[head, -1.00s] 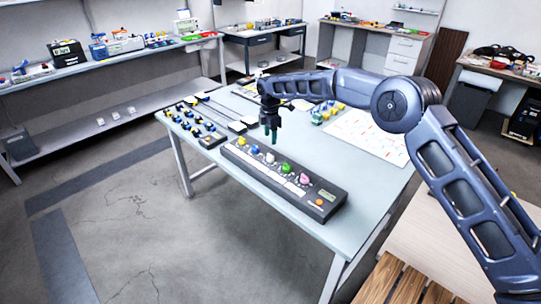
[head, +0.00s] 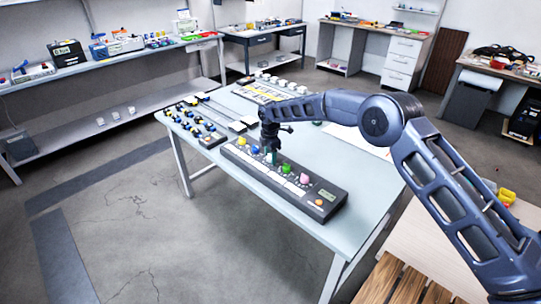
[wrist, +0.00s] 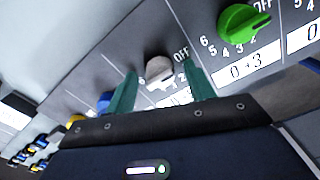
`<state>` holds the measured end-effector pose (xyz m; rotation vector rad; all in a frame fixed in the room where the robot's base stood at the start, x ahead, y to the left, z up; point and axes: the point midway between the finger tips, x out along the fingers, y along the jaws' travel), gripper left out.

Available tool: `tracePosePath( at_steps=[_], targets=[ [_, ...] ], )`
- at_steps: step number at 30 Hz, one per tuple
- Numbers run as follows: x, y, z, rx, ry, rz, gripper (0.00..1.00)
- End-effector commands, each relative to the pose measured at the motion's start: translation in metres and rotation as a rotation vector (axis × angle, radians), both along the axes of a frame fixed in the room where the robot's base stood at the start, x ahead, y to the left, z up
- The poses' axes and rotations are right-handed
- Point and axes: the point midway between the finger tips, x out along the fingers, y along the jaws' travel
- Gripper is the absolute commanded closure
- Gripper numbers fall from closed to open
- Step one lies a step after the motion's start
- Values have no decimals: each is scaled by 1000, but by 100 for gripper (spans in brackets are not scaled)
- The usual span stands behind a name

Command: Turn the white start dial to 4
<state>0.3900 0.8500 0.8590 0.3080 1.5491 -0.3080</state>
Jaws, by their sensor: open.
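The white start dial (wrist: 160,70) sits on the dark control panel (head: 313,209), between a blue dial (wrist: 105,102) and a green dial (wrist: 238,24). My gripper (wrist: 161,90) is open in the wrist view, with one green finger on each side of the white dial. I cannot tell whether the fingers touch it. They partly hide the scale, though "OFF" shows beside the dial; its setting is unclear. In the head view my gripper (head: 272,157) points down over the panel and hides most of the white dial.
A yellow dial (head: 241,141), a pink dial (head: 304,177) and an orange button (head: 319,202) are on the same panel. Blue and yellow parts (head: 190,121) lie to the left on the table. The table's front right (head: 350,222) is clear.

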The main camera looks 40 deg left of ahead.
Motion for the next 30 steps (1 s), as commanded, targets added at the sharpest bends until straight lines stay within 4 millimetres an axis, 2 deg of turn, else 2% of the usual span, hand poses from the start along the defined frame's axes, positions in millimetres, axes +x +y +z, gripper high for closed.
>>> tracePosePath(
  at_steps=[4,5,11,20,30],
  targets=[
    [0,0,0,0,0,0,46],
    [0,0,0,0,0,0,50],
    [0,0,0,0,0,0,90],
    [0,0,1,0,0,-26,91],
    [0,0,1,1,0,-225,91]
  ],
)
